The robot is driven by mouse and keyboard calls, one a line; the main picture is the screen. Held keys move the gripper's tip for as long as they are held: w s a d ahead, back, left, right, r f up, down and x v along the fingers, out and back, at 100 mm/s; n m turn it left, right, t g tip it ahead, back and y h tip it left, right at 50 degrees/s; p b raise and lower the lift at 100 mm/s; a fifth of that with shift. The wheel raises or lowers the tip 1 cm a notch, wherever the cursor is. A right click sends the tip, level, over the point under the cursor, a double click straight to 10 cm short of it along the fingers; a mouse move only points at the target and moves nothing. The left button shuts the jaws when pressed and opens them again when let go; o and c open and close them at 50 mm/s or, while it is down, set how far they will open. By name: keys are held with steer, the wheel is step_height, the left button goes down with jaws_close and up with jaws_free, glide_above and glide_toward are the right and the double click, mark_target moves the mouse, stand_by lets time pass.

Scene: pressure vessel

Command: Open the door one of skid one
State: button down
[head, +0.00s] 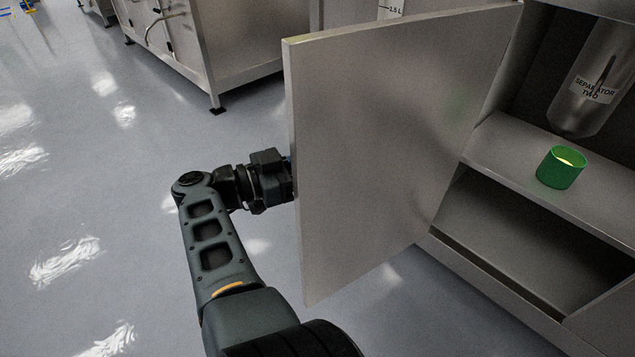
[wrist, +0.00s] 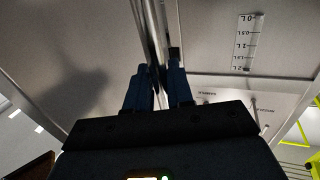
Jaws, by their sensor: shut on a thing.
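The door (head: 390,140), a flat grey metal panel, stands swung wide open from the cabinet at the right in the head view. My gripper (wrist: 161,72) is shut on a shiny upright bar, the door handle (wrist: 151,30), in the wrist view. In the head view my gripper reaches behind the door's left edge, so its fingertips and the handle are hidden there. The door's outer face (wrist: 65,60) shows in the wrist view with a shadow on it.
Inside the open cabinet (head: 550,205) a green cup (head: 561,167) stands on a shelf below a metal vessel labelled "SEPARATOR TWO" (head: 595,85). Another steel cabinet (head: 235,45) stands at the back. The grey floor (head: 80,180) at the left is clear.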

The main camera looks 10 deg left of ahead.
steer(key=shift+w+a+b, duration=0.3)
steer(key=shift+w+b, duration=0.1)
steer(key=shift+b, duration=0.15)
steer(key=c, duration=1.2)
jaws_free()
